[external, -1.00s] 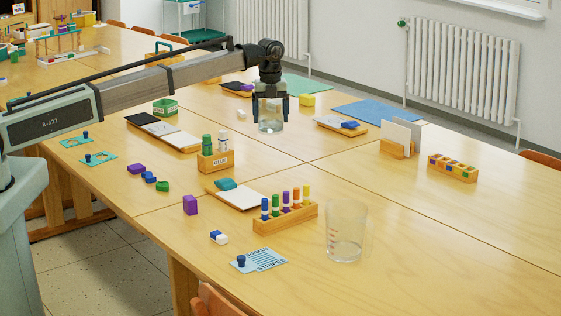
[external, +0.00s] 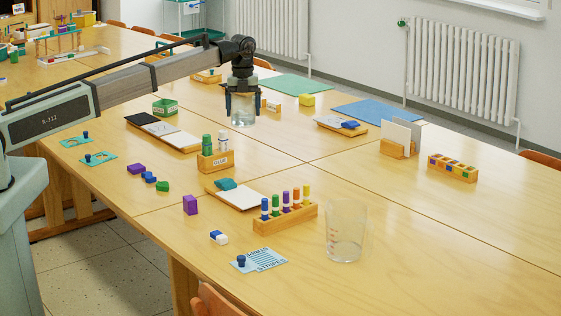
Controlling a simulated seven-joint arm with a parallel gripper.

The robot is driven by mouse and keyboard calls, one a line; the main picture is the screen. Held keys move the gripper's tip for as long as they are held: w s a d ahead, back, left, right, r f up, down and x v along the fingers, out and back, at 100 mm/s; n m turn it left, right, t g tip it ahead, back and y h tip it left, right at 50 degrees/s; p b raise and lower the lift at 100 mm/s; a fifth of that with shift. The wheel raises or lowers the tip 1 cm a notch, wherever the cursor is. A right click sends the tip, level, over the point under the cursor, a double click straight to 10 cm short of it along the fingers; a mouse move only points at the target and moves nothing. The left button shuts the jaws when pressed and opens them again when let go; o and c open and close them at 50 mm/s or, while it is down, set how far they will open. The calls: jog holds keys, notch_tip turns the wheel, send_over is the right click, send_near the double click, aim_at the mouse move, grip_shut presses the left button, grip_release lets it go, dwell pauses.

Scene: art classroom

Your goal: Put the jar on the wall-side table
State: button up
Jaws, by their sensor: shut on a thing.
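My gripper (external: 243,103) is shut on a clear glass jar (external: 243,114). The jar hangs upright between the dark fingers, in the upper middle of the external view. It appears to be above the tabletop, though its exact height is hard to tell. The wall-side table (external: 480,210) is the wooden surface beyond the long seam, towards the radiators. The jar shows in the picture over the area behind the glue holder, left of that table's mats.
A clear beaker (external: 345,235) stands at the front. A glue holder (external: 215,158), marker rack (external: 285,218) and white-and-black trays stand on the near tables. The wall-side surface holds a blue mat (external: 375,113), green mat (external: 298,85), card holder (external: 398,148) and block rack (external: 452,168), with bare wood between.

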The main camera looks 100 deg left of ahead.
jog(key=shift+f, duration=0.1)
jog(key=shift+f, duration=4.9)
jog(key=shift+f, duration=0.15)
jog(key=o, duration=1)
notch_tip(320, 180, up, 12)
jog(key=shift+r, duration=0.15)
